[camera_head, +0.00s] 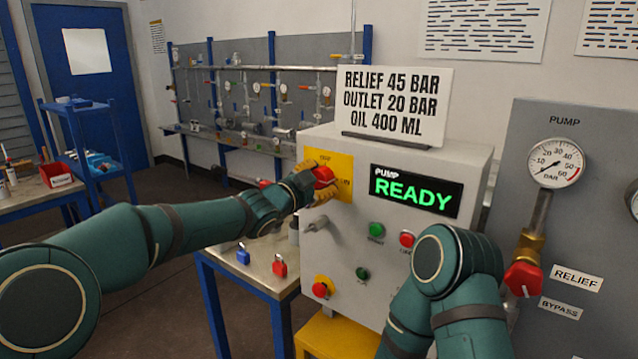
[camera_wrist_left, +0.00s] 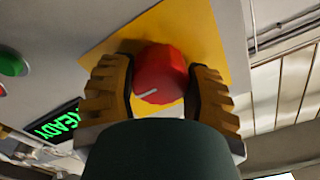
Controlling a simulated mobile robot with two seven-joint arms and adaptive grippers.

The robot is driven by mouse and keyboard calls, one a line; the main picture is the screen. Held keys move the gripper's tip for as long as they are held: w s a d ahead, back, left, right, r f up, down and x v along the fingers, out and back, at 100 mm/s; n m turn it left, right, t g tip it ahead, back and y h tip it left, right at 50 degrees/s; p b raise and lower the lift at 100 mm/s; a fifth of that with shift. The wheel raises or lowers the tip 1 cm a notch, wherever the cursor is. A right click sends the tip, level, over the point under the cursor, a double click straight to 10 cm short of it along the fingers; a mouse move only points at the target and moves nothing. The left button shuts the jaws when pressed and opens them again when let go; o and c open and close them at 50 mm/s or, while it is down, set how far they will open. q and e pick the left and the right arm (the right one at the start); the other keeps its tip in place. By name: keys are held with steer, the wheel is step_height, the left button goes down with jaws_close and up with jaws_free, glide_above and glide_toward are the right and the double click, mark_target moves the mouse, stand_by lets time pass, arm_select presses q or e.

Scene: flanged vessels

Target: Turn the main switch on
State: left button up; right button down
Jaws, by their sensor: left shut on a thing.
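The main switch is a red round knob (camera_head: 324,176) on a yellow plate (camera_head: 342,163) at the upper left of the grey pump cabinet's front. The plate is marked OFF at the top and ON at the right. My left gripper (camera_head: 322,187) is at the knob, its yellow fingers partly hidden by my wrist. In the left wrist view the two fingers (camera_wrist_left: 160,84) are shut on the sides of the red knob (camera_wrist_left: 162,70). The knob's white mark points to the lower left there, towards the display side. My right gripper is not in view; only its arm shows.
The lit green display (camera_head: 415,191) reads PUMP READY. Below are green and red buttons (camera_head: 407,239), a grey lever (camera_head: 316,224) and a red emergency button (camera_head: 321,289). Blue and red padlocks (camera_head: 279,266) lie on the bench at left. A red relief valve knob (camera_head: 523,279) is at right.

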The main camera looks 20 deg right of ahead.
arm_select(q)
steer(key=shift+f, duration=0.1)
stand_by(0.4)
steer(key=o, duration=1.2)
steer(key=v, duration=1.2)
